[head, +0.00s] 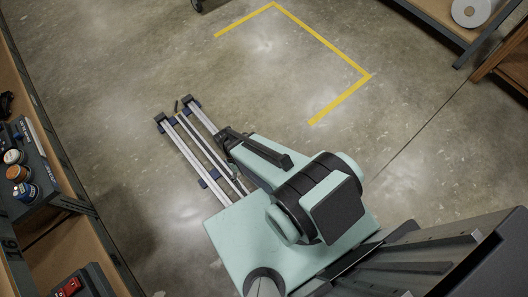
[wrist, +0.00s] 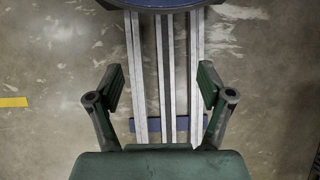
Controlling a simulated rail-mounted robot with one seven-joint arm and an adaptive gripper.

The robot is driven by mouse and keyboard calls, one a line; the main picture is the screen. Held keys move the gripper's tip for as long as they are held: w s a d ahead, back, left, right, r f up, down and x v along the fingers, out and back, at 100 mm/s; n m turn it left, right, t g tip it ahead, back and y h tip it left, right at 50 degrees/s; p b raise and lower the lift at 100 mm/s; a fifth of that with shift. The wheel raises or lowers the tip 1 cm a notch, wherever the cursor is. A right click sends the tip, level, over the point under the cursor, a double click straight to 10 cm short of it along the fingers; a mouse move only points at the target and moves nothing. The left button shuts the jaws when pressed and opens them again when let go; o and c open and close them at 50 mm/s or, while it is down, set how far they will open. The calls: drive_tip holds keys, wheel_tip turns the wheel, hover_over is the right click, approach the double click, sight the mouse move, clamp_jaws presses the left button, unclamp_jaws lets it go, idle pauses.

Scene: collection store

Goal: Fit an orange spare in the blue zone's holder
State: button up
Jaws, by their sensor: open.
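A small round orange item (head: 16,172) stands in a dark holder (head: 46,186) on the shelf at the left edge of the head view. It is between a white-topped item (head: 13,156) and a blue and white one (head: 25,191). Whether it is an orange spare is too small to tell. I cannot make out a blue zone or its holder. My gripper (wrist: 161,88) is open and empty in the wrist view, with its fingers spread above the floor and rail. It is far from the shelf; its fingers are not clear in the head view.
Wooden shelving (head: 66,252) runs along the left, with a dark box with a red part (head: 69,287) low on it. A yellow line (head: 325,42) marks the bare concrete floor. A bench with a white roll (head: 470,12) stands at upper right.

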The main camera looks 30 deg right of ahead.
drive_tip(key=s+d+m+g, duration=0.1)
drive_tip(key=s+d, duration=0.2)
drive_tip(key=s, duration=0.7)
drive_tip(key=shift+s+d+r+m+y, duration=0.15)
drive_tip(key=shift+r+m+y, duration=0.15)
drive_tip(key=shift+r+y, duration=0.1)
wheel_tip(320, 180, up, 7)
drive_tip(key=p, duration=0.7)
drive_tip(key=shift+f, duration=0.15)
